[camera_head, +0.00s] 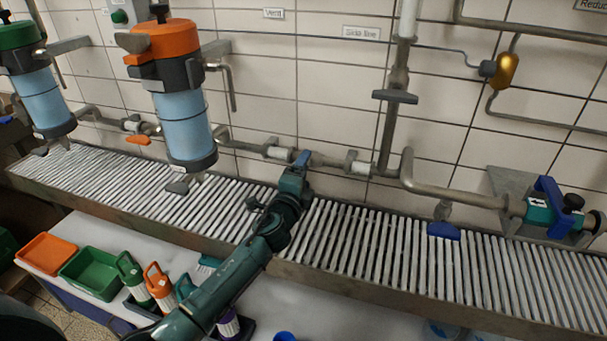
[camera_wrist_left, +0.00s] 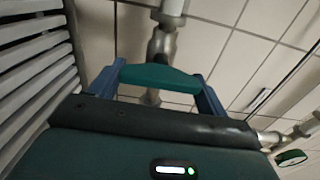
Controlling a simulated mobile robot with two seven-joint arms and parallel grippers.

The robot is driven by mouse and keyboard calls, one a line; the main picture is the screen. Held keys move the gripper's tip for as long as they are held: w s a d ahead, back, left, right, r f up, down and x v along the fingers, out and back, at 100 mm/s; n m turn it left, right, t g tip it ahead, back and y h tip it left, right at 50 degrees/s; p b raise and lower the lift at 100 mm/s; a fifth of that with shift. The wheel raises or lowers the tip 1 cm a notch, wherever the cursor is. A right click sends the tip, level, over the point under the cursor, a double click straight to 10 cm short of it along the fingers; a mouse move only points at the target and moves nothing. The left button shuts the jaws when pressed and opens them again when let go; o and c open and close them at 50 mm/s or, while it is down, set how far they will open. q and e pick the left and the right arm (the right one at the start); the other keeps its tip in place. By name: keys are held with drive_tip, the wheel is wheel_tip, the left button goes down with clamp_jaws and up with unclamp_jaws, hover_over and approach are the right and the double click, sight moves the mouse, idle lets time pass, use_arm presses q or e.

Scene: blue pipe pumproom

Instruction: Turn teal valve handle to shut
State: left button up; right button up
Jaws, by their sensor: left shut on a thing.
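The teal valve handle (camera_wrist_left: 160,77) shows in the left wrist view as a short bar lying crosswise to the grey pipe (camera_wrist_left: 160,45) behind it. My left gripper (camera_wrist_left: 157,84) has one blue finger at each end of the bar and is shut on it. In the head view my left gripper (camera_head: 302,160) reaches up from the bottom to the wall pipe (camera_head: 325,161). There the gripper and wrist hide the handle, so its angle cannot be read in that view. My right gripper is not in view.
A slatted metal grate (camera_head: 380,250) runs below the pipes. Other handles nearby are an orange one (camera_head: 138,139), a blue one (camera_head: 443,231) and a dark grey one (camera_head: 395,97). An orange-topped filter (camera_head: 185,125) hangs to the left. Bottles and bins stand in front.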

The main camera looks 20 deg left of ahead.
use_arm(q)
drive_tip(key=o, duration=1)
drive_tip(key=s, duration=1.3)
drive_tip(key=shift+s+a+p, duration=0.1)
drive_tip(key=shift+a+p, duration=0.15)
drive_tip(key=shift+p, duration=0.05)
